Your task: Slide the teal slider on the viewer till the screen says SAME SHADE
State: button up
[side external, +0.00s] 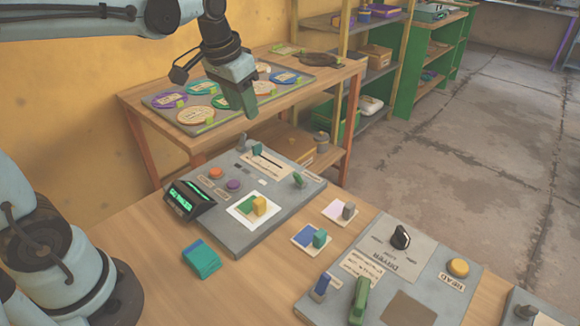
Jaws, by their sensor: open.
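The viewer (235,235) is a grey panel on the wooden table. A small teal slider (257,150) stands at a slotted pale label plate (268,164) near its back edge. The viewer's dark screen (188,200) is tilted up at its left and shows green marks too small to read. My gripper (248,112) hangs above and behind the viewer, pointing down, apart from the slider. It is open, and I see nothing held in it.
Orange (215,173) and purple (233,185) buttons, a green knob (298,180) and a yellow-handled tile (259,206) are on the viewer. A teal block (201,258) lies in front. The dryer panel (385,270) stands right. A bench with round plates (196,115) is behind.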

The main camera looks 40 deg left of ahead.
aim_at(257, 144)
jog(key=w+a+f+g, duration=0.3)
jog(key=w+a, duration=0.3)
jog(key=w, duration=0.2)
notch_tip(257, 144, down, 12)
jog(key=shift+s+d+f, duration=0.1)
jog(key=shift+d, duration=0.05)
jog(key=shift+c, duration=0.3)
grip_shut()
jog(key=shift+d, duration=0.1)
